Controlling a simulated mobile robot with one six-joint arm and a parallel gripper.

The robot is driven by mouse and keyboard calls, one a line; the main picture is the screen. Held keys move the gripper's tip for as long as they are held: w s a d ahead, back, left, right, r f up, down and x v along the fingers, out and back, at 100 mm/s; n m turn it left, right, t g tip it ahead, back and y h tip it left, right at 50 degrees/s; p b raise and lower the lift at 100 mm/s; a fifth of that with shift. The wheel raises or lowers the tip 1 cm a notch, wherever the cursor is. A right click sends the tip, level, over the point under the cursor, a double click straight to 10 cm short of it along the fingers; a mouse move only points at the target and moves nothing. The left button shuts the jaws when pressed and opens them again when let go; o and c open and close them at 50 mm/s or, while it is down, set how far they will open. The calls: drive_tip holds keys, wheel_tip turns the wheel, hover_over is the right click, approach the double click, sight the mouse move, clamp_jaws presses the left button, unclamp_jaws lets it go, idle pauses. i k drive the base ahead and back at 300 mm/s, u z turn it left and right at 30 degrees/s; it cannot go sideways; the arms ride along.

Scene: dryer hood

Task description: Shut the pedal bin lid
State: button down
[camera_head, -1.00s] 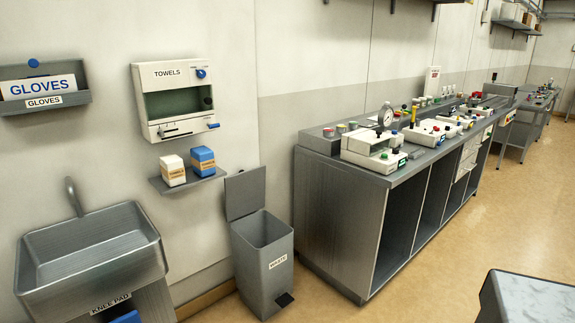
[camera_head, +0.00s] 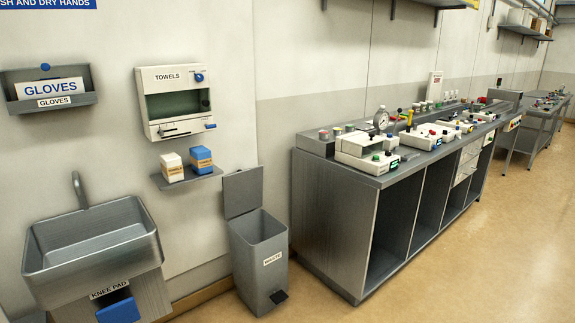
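The pedal bin (camera_head: 259,262) is a grey box with a WASTE label, standing on the floor between the sink and the long bench. Its lid (camera_head: 243,191) is open and stands upright at the back, near the wall. My gripper is not in view.
A steel sink (camera_head: 95,246) with a blue knee pad stands left of the bin. A small shelf (camera_head: 187,177) with two boxes hangs above, near the lid. The long bench (camera_head: 325,225) stands close on the right. Floor (camera_head: 460,265) is clear in front.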

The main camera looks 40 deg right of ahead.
sight(243, 190)
drive_tip(key=u, duration=0.15)
drive_tip(key=k, duration=0.2)
drive_tip(key=z, duration=0.7)
drive_tip(key=i, duration=1.7)
drive_tip(key=u, duration=0.55)
drive_tip(key=k, duration=0.9)
